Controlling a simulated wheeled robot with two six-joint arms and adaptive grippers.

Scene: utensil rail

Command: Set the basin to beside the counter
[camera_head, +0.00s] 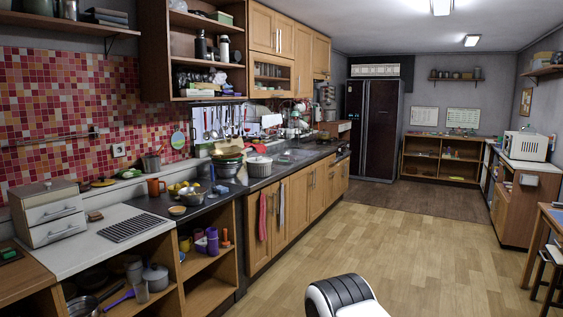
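The long wooden counter (285,213) with a dark top runs along the left wall toward the back. A white round ribbed tub (259,167) stands on it, left of the sink area; it may be the basin, but I cannot tell for sure. Beside it, to the left, is a stack of bowls (228,158) with a green one among them. Neither gripper shows in the view, so I see nothing held.
Wooden floor (400,255) in front of the counter is clear. A dark fridge (373,128) and a low open shelf (441,158) stand at the back. A table (550,219) and stool edge in at the right.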

